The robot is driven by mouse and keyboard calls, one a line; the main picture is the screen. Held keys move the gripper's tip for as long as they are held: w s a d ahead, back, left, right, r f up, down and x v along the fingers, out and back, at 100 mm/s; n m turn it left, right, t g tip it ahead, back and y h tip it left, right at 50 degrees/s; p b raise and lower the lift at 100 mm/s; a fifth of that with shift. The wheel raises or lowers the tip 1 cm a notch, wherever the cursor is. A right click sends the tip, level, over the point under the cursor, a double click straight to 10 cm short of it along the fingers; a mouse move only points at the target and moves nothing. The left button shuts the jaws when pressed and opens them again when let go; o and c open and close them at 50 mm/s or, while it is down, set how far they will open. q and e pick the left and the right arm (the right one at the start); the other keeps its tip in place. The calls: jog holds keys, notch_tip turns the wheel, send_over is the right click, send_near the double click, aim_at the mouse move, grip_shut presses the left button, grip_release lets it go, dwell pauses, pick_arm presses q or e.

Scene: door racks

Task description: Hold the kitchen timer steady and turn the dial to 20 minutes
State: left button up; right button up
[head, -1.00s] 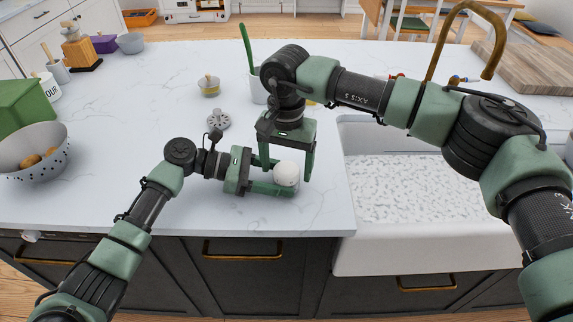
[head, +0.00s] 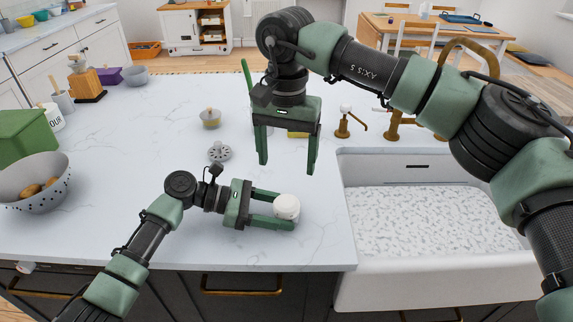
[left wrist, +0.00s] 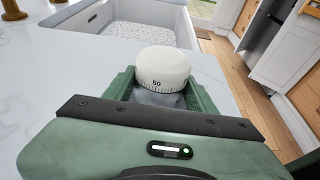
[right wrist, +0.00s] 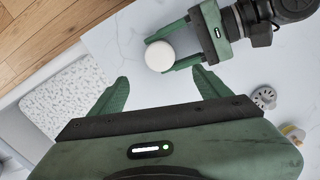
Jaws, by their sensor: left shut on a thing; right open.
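The kitchen timer (head: 287,207) is a small round white thing on the counter near its front edge. In the left wrist view the timer (left wrist: 163,68) shows its white dial with minute marks and the number 50 facing that camera. My left gripper (head: 278,209) lies low over the counter and is shut on the timer from the left, a finger on each side. My right gripper (head: 287,168) points down, open and empty, above and behind the timer. In the right wrist view the timer (right wrist: 160,56) lies beyond the open fingers, apart from them.
The white sink (head: 440,255) with a brass tap (head: 395,125) is to the right. A grey slotted disc (head: 219,152) and a small jar (head: 211,118) stand behind my left gripper. A colander (head: 35,185) is at the far left. The counter around the timer is clear.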

aim_at(287, 201)
notch_tip(287, 201, down, 12)
jog(key=n, duration=0.4)
jog(key=shift+n, duration=0.3)
dwell(0.4)
jog(key=c, duration=1.4)
jog(key=m, duration=0.5)
